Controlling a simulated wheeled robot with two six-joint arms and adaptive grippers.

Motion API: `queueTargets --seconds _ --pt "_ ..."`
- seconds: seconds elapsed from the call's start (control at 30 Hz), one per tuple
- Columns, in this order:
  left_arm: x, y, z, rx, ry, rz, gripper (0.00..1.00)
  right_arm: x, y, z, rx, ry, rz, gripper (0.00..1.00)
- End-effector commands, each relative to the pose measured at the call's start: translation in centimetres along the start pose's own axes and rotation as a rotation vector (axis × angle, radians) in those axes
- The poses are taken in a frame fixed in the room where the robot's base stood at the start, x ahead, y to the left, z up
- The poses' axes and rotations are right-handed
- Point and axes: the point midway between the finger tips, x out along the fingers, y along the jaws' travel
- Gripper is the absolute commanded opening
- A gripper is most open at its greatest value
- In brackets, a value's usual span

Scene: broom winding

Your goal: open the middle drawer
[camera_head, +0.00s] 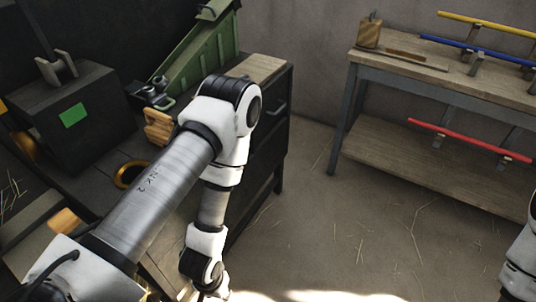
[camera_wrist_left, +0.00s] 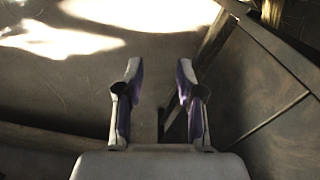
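The dark workbench (camera_head: 284,79) has drawer fronts on its right face, beside the floor. An upper drawer front (camera_head: 270,113) with a small handle shows past my arm and looks shut. The fronts lower down are dark and partly hidden behind my left arm, so I cannot tell which is the middle drawer. My left arm hangs in front of the bench, with its wrist at the bottom edge of the head view. In the left wrist view my left gripper (camera_wrist_left: 159,72) is open, with nothing between its fingers. My right gripper is not in view.
A green machine (camera_head: 200,58), a dark box with a green label (camera_head: 73,115) and a yellow ring (camera_head: 129,174) are on the bench. A second table (camera_head: 421,80) with coloured rods stands at the right. The floor (camera_head: 330,235) between is clear except for straw.

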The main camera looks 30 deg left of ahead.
Motion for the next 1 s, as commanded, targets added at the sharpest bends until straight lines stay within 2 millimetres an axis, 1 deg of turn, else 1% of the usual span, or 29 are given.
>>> queueTargets --seconds 0.17,0.27,0.37,0.47,0.57,0.67,0.7,0.77,0.8,0.83,0.9,1.0 --pt "0.1 0.1 -1.5 -0.204 0.065 0.016 0.37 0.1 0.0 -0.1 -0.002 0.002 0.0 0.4" --pt "0.1 0.2 -2.8 -0.345 0.115 0.037 0.37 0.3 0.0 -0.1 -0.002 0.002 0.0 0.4" --pt "0.2 0.3 -4.7 -0.516 0.181 0.076 0.37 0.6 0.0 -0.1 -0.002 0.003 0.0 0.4" --pt "0.1 0.3 -7.1 -0.711 0.257 0.136 0.37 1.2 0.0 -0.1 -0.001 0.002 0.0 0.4" --pt "-0.2 0.2 -10.6 -0.95 0.356 0.24 0.37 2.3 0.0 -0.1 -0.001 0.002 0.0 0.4" --pt "-0.9 -0.4 -15.6 -1.245 0.482 0.425 0.37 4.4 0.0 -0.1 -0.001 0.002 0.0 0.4" --pt "-1.5 -0.9 -18.5 -1.385 0.545 0.544 0.37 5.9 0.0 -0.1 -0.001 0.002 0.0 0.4" --pt "-3.1 -2.3 -23.5 -1.6 0.65 0.792 0.37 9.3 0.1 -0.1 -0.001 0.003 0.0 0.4" --pt "-4.8 -3.4 -26.3 -1.699 0.706 0.953 0.37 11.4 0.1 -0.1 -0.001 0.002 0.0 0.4" --pt "-6.0 -4.1 -27.8 -1.744 0.738 1.05 0.37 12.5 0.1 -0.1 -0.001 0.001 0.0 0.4" --pt "-8.6 -5.5 -30.0 -1.797 0.789 1.206 0.37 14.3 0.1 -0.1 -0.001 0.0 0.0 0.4" --pt "-11.0 -6.5 -31.4 -1.812 0.831 1.315 0.37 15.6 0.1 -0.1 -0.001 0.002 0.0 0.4"
